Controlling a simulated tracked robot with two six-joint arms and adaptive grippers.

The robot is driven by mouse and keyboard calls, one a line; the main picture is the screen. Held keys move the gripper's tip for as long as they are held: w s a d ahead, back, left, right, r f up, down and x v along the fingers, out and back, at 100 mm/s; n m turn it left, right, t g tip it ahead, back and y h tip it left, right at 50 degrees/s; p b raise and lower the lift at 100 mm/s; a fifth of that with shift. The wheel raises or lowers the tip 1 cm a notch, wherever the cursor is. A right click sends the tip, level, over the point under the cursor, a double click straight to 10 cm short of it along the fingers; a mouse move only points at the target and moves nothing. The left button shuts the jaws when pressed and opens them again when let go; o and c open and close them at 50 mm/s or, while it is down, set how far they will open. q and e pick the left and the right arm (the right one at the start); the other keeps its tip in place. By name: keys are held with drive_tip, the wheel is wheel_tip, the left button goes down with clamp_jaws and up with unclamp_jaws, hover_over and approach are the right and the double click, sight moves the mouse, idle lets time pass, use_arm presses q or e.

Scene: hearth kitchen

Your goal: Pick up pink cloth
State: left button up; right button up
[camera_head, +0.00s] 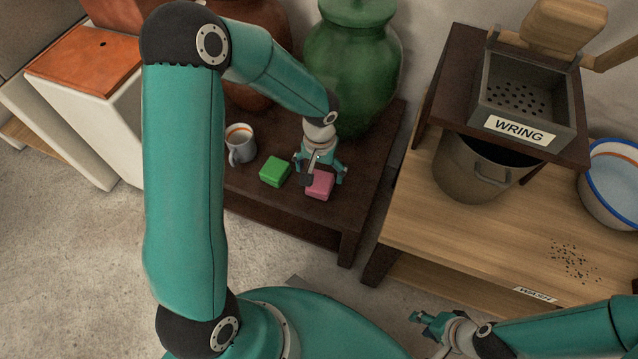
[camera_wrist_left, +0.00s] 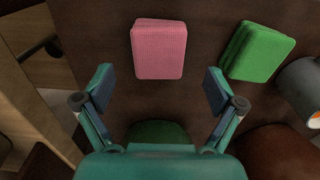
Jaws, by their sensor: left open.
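The pink cloth (camera_head: 321,185) lies folded flat on the dark wooden table, near its front edge. My left gripper (camera_head: 323,176) is open just above it, partly covering it in the head view. In the left wrist view the pink cloth (camera_wrist_left: 159,49) lies ahead of the open left fingers (camera_wrist_left: 157,90), centred between them and apart from both. My right gripper (camera_head: 428,322) is low near the bottom of the head view, away from the cloth; its jaws are too small to judge.
A green folded cloth (camera_head: 275,171) lies left of the pink one, with a white mug (camera_head: 241,145) beyond it. A large green jar (camera_head: 350,60) stands behind my left gripper. To the right is a wooden bench (camera_head: 420,215) with a WRING box (camera_head: 520,105), a pot (camera_head: 470,170) and a basin (camera_head: 610,180).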

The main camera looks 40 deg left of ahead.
sight(320, 180)
use_arm(q)
wheel_tip(320, 180, down, 4)
drive_tip(key=shift+d+f+b, duration=0.1)
drive_tip(key=shift+f+b, duration=0.15)
drive_tip(key=shift+b, duration=0.45)
drive_tip(key=c, duration=1.1)
